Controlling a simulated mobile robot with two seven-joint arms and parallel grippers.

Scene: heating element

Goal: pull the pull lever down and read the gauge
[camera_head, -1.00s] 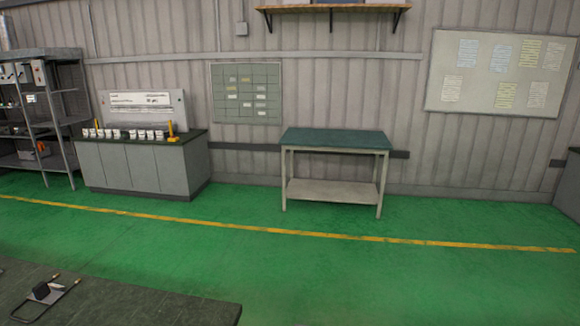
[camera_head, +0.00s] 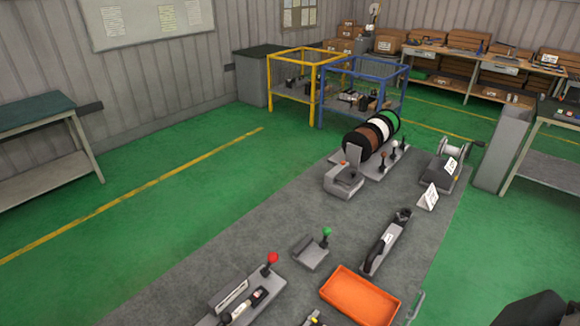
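A long grey workbench (camera_head: 215,240) runs from the lower left toward the middle right. Several levers stand on it. One with a red knob (camera_head: 272,258) rises from a grey base at the near edge. One with a green knob (camera_head: 326,232) rises from a small grey plate. More small levers (camera_head: 394,146) stand beside the wire spools. I cannot tell which one is the pull lever. No gauge face can be made out. Neither of my grippers is in view.
An orange tray (camera_head: 360,296) lies on the near bench. Brown, white and green spools (camera_head: 372,136) and a winder (camera_head: 453,148) stand at its far end. Yellow (camera_head: 312,85) and blue (camera_head: 366,82) framed carts stand beyond. Green floor (camera_head: 180,165) is clear on the left.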

